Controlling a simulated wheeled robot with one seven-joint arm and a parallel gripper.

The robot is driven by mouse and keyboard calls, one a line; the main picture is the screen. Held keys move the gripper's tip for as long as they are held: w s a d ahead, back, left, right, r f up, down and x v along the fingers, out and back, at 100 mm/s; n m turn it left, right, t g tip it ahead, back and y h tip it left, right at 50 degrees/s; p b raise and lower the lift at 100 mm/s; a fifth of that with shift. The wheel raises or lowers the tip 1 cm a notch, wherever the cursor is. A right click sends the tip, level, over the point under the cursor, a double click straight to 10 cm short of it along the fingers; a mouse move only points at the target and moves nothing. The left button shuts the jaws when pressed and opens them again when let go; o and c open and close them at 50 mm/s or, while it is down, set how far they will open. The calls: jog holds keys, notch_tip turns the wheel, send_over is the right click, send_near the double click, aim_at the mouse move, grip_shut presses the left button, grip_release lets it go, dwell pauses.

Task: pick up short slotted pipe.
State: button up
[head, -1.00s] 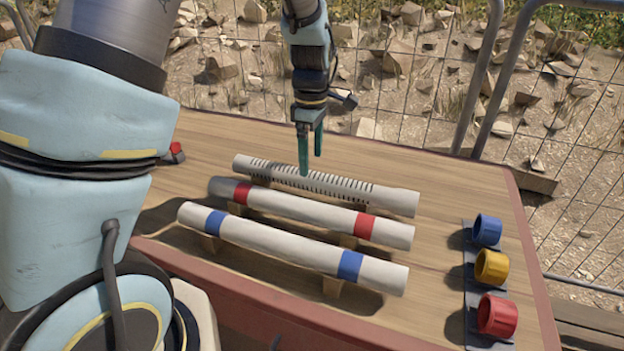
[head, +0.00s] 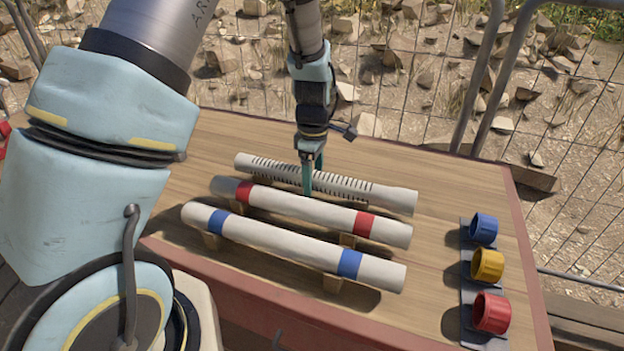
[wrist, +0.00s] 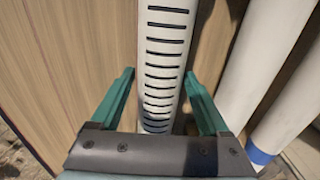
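The slotted pipe (head: 340,184) is white with a row of dark slots. It lies at the back of three pipes on the wooden table. My gripper (head: 313,184) is lowered at its middle, one finger in front of the pipe and the other behind. In the wrist view the slotted pipe (wrist: 165,60) runs between the two green fingers of my gripper (wrist: 158,85). A gap shows on each side of the pipe, so the fingers are open around it. The fingertips' height above the table cannot be told.
A red-banded white pipe (head: 300,212) lies close in front of the slotted one, and a blue-banded white pipe (head: 285,244) in front of that, on wooden supports. Blue (head: 484,229), yellow (head: 487,265) and red (head: 491,312) caps stand at the right. A wire fence (head: 420,90) is behind.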

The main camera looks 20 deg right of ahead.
grip_shut()
dwell(0.4)
jog(key=shift+r, duration=0.1)
